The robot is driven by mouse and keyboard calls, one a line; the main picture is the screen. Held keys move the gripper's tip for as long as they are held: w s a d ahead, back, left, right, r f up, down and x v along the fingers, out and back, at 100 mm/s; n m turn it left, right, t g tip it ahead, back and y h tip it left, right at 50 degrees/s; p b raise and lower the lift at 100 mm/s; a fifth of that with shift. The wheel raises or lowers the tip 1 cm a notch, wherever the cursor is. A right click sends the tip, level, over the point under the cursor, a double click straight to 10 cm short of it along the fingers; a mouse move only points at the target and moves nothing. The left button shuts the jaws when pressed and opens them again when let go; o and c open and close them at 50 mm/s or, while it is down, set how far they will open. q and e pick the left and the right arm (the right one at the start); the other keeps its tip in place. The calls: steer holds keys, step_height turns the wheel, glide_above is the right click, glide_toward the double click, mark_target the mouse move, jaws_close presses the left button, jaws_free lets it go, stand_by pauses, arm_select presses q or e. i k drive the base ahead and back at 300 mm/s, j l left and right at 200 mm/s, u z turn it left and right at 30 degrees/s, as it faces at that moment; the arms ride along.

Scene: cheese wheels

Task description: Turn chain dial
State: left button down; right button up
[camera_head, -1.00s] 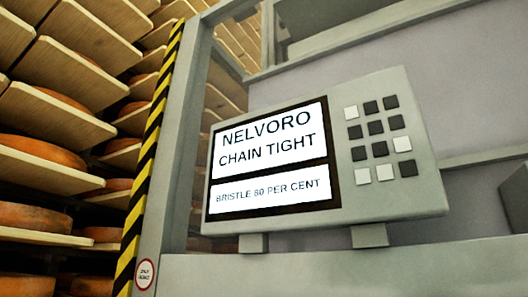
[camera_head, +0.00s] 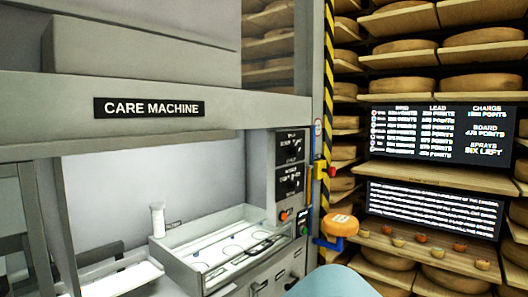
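I cannot pick out the chain dial for sure in this view. The grey machine (camera_head: 240,108) fills the left and middle, with a black sign reading CARE MACHINE (camera_head: 149,108). At its right end, a narrow control post carries black text panels (camera_head: 290,165), an orange-red button (camera_head: 284,216) and a small green-lit part (camera_head: 304,230). The text on these panels is too small to read. Neither of my grippers is in view.
An open white tray (camera_head: 185,262) with small items and a white cylinder (camera_head: 158,220) are in the machine's bay. An orange rounded thing (camera_head: 340,225) sits on a blue bracket. Text screens (camera_head: 436,134) stand before shelves of cheese wheels (camera_head: 398,45). A yellow-black striped post (camera_head: 328,70) separates them.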

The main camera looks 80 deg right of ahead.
mark_target(294, 150)
steer(key=k, duration=0.45)
steer(key=z, duration=2.75)
steer(key=i+j, duration=0.25)
steer(key=i, duration=0.3)
steer(key=i+j+z, duration=0.1)
steer(key=i, duration=0.4)
steer(key=i+j, duration=0.4)
steer(key=i, duration=0.15)
